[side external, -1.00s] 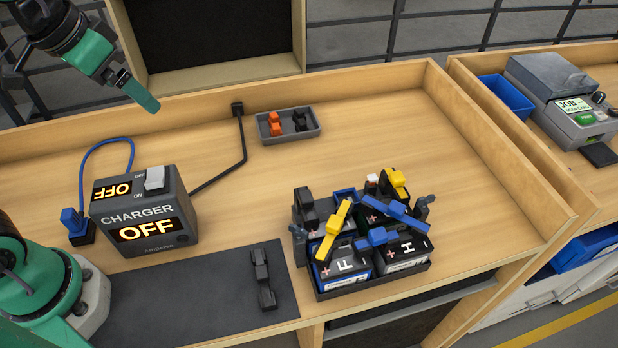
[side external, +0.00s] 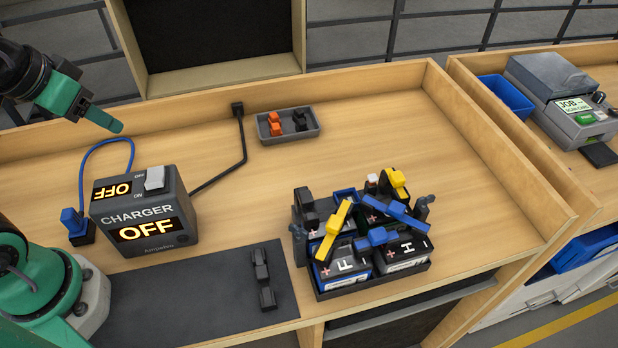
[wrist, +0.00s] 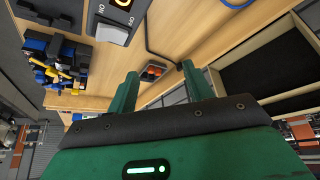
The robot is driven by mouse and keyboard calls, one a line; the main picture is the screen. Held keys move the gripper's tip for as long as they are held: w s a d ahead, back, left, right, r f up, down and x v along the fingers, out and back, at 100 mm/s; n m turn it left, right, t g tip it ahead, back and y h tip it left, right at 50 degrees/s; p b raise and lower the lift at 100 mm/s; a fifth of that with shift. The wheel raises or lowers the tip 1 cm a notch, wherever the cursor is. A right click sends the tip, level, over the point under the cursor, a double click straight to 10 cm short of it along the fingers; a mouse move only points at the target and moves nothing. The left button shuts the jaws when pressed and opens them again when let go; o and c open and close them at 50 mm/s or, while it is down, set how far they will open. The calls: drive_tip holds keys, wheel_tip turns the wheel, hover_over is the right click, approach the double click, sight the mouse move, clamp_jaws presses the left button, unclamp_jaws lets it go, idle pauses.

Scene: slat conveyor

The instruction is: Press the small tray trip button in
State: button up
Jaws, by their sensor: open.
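A small grey tray (side external: 289,124) with orange and black connectors lies at the back of the bench. It also shows in the wrist view (wrist: 153,73), between my fingers and beyond them. I cannot make out a trip button on it. A small white and red piece (side external: 373,181) stands among the batteries in a black crate (side external: 375,287); I cannot tell what it is. My gripper (side external: 114,125) is in the air at upper left, behind the charger and away from the tray and crate. In the wrist view its green fingers (wrist: 160,72) are apart and empty.
The charger (side external: 172,214) reads OFF and has a white rocker switch (side external: 155,178). A blue plug (side external: 72,220) and cable stand at its left. A dark mat (side external: 190,305) holds a black clip piece (side external: 262,280). The bench right of the crate is clear.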

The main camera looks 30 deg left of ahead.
drive_tip(key=shift+w+d+r, duration=0.15)
drive_tip(key=shift+w, duration=0.15)
drive_tip(key=c, duration=0.4)
drive_tip(key=shift+w+d+r+m, duration=0.45)
drive_tip(key=shift+w+r, duration=0.1)
drive_tip(key=shift+w, duration=0.25)
clamp_jaws()
drive_tip(key=w+d+r+m+g+h, duration=0.1)
drive_tip(key=w+d+r+m, duration=0.3)
drive_tip(key=w+d, duration=0.85)
drive_tip(key=w+d+f+m+g, duration=0.1)
drive_tip(key=w+d+f+m, duration=0.1)
drive_tip(key=d, duration=0.8)
drive_tip(key=w+d+f+m+g+h, duration=0.1)
drive_tip(key=w+d+f, duration=0.3)
drive_tip(key=d, duration=0.7)
drive_tip(key=shift+w+f+m, duration=0.3)
drive_tip(key=shift+w+m, duration=0.25)
drive_tip(key=shift+w, duration=0.45)
